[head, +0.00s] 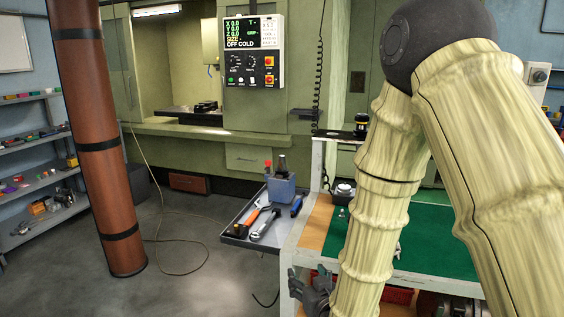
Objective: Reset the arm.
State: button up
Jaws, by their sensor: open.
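My arm, with a pale bamboo-like surface and a dark round joint, fills the right side of the head view. Its lower part reaches down in front of the tooling cart (287,247). My gripper (308,285), dark grey, shows low in the view beside the cart's left front corner. Its fingers are apart, and I see nothing between them. Part of the gripper is hidden by the arm and cut by the bottom edge. I cannot tell whether it touches the cart.
The cart has a green mat (436,240) and a grey side tray (236,229) with tools and a blue-grey holder (282,190). A green machine with a control panel (253,50) stands behind. A brown pillar (100,150) and shelves (35,150) are left. Floor between is open, with a cable.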

jog(key=s+d+f+m+g+h+p, duration=0.1)
jog(key=s+d+f+g, duration=0.35)
jog(key=s+f, duration=0.55)
jog(key=s+d+f+m+g+h, duration=0.1)
jog(key=s+d+f+g, duration=0.3)
jog(key=f, duration=1)
jog(key=s+d+f+g, duration=0.2)
jog(key=s+f, duration=0.1)
jog(key=s, duration=0.5)
jog(key=s+d+f+g+h, duration=0.1)
jog(key=s+d+f, duration=0.2)
jog(key=s, duration=0.5)
jog(key=s+d+f+g+p, duration=0.1)
jog(key=s+d+f+g, duration=0.1)
jog(key=s+f, duration=0.3)
jog(key=s, duration=0.3)
jog(key=shift+d+m+g+h, duration=0.3)
jog(key=shift+m+g, duration=0.05)
jog(key=shift+m, duration=0.05)
jog(key=shift+c, duration=0.4)
